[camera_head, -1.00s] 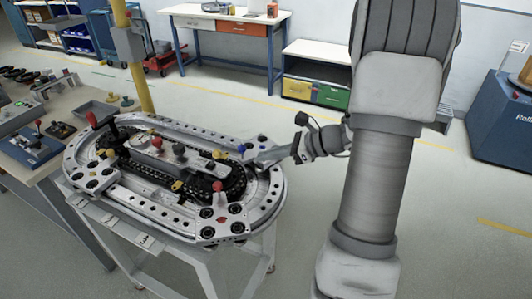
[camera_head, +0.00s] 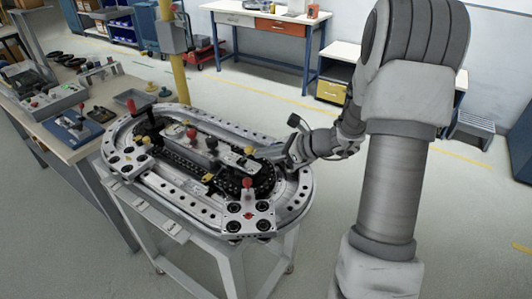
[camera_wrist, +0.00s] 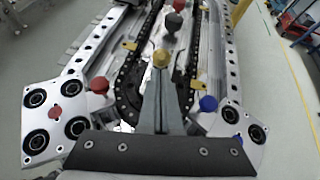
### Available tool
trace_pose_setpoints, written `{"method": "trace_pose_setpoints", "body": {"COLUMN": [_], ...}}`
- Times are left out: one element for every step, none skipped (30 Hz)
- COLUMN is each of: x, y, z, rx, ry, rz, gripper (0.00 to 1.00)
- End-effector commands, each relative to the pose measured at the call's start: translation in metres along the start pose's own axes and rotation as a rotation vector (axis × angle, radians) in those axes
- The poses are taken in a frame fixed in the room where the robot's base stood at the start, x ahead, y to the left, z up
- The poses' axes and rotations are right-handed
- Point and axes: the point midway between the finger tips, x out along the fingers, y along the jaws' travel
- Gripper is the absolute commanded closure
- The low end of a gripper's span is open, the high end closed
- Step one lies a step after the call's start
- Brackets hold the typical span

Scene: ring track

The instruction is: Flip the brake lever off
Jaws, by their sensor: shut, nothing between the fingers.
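The ring track (camera_head: 150,185) is an oval metal frame on a stand, with several knobbed levers. A long red-handled lever (camera_head: 131,106) stands at its far left; no readable label shows which lever is the brake. My gripper (camera_head: 264,152) is shut and empty over the track's right end, close to a yellow knob (camera_head: 249,150). In the wrist view, my gripper (camera_wrist: 164,76) points at the yellow knob (camera_wrist: 162,58), which appears right at the fingertips; contact cannot be told. A red knob (camera_wrist: 99,85) is to the left and a blue knob (camera_wrist: 208,103) to the right.
A black knob (camera_wrist: 172,22) stands farther along the middle of the track. A yellow post (camera_head: 180,80) rises behind the track. A workbench (camera_head: 72,150) with parts is at the left. Open floor (camera_head: 460,220) lies at the right.

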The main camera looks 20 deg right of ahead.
Motion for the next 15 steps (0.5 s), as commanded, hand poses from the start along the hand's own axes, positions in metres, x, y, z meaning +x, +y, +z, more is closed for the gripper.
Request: {"method": "trace_pose_setpoints", "body": {"x": [-0.0002, -0.0003, -0.0004, -0.0005, -0.0006, -0.0007, -0.0008, -0.0009, -0.0008, -0.0006, -0.0003, 0.0001, 0.0001, 0.0002, 0.0003], "y": [-0.0001, -0.0001, -0.0001, -0.0002, -0.0002, -0.0002, -0.0003, -0.0004, -0.0008, -0.0010, -0.0012, -0.0012, -0.0012, -0.0012, -0.0011], "z": [0.0002, 0.0005, 0.0011, 0.0017, 0.0024, 0.0038, 0.0050, 0.0063, 0.0070, 0.0069, 0.0065, 0.0061, 0.0064, 0.0068, 0.0074], "rx": [0.000, 0.000, 0.000, 0.000, 0.000, 0.001, 0.001, 0.002, 0.004, 0.006, 0.006, 0.007, 0.007, 0.007, 0.008], "ry": [0.001, 0.001, 0.004, 0.006, 0.010, 0.015, 0.021, 0.027, 0.036, 0.042, 0.046, 0.050, 0.052, 0.055, 0.060], "rz": [0.000, 0.000, 0.001, 0.001, 0.002, 0.003, 0.004, 0.005, 0.006, 0.006, 0.006, 0.007, 0.007, 0.008, 0.009], "gripper": [1.00, 1.00, 1.00, 1.00, 1.00, 1.00, 1.00, 1.00, 1.00, 1.00, 1.00, 1.00, 1.00, 1.00, 1.00]}}
